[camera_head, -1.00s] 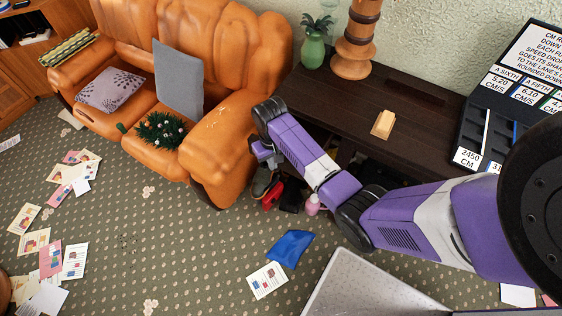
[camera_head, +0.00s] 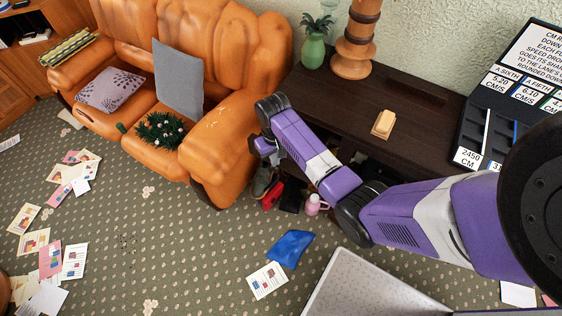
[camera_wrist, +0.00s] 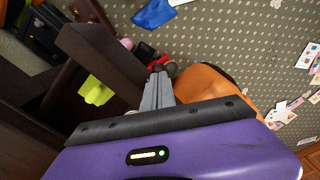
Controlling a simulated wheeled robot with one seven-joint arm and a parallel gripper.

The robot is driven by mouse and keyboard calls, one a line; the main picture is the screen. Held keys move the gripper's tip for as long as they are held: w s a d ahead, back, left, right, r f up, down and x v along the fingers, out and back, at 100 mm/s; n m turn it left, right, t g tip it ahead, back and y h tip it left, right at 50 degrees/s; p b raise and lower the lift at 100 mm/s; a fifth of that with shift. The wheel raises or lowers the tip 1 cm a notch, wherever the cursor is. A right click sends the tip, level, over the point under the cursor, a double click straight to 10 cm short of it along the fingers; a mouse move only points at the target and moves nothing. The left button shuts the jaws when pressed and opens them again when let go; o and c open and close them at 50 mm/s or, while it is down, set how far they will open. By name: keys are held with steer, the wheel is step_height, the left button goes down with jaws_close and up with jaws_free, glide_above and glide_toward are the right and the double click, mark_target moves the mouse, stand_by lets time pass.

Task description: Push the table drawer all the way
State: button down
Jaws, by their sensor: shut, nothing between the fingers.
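The dark brown table (camera_head: 425,110) stands against the wall in the head view; my arm hides most of its front and the drawer there. In the wrist view, a dark panel that looks like the drawer front (camera_wrist: 100,55) stands out from the table body, with a gap behind it. A yellow-green object (camera_wrist: 95,90) shows in that gap. My gripper (camera_wrist: 158,88) is shut and empty, with its fingertips close to the near end of the panel. I cannot tell whether they touch. In the head view my gripper (camera_head: 268,150) is beside the sofa's arm, partly hidden.
The orange sofa (camera_head: 225,150) is close to the left of my gripper. A pink bottle (camera_head: 314,205), a red item (camera_head: 271,196) and dark items lie on the floor below. A blue item (camera_head: 290,248) and papers lie on the carpet. A vase (camera_head: 313,50) and lamp stand on the table.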

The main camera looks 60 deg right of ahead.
steer(key=shift+d, duration=0.6)
